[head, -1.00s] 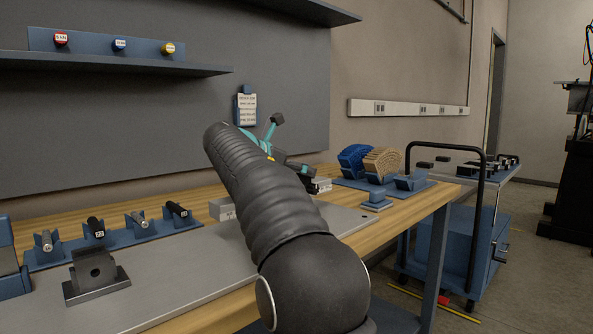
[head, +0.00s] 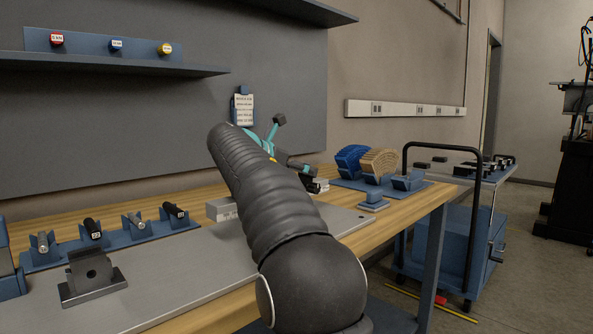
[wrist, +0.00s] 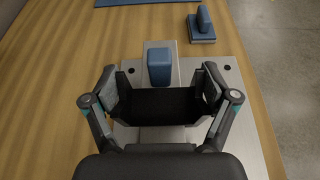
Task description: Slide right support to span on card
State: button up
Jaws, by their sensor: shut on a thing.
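The left support (head: 92,278), a dark grey block with a round hole on a flat base, stands on the metal plate (head: 170,275). In the wrist view my gripper (wrist: 160,90) is low over the plate's right end, its fingers on both sides of a wide dark body that I take for the right support (wrist: 160,108). A blue block (wrist: 159,67) shows just beyond it, above a pale metal strip.
A holder (head: 110,238) with several dark and metal rollers stands behind the plate at left. A small blue block on a base (head: 373,199) is near the table's right end. Behind it, a blue mat (head: 345,183) carries blue and tan curved pieces. A cart (head: 430,250) stands at right.

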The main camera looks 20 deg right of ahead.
jog(key=shift+d, duration=0.2)
jog(key=o, duration=1.2)
jog(key=shift+a, duration=0.1)
jog(key=shift+v, duration=2.95)
jog(key=v, duration=1.2)
jog(key=shift+w, duration=0.1)
jog(key=shift+f, duration=0.1)
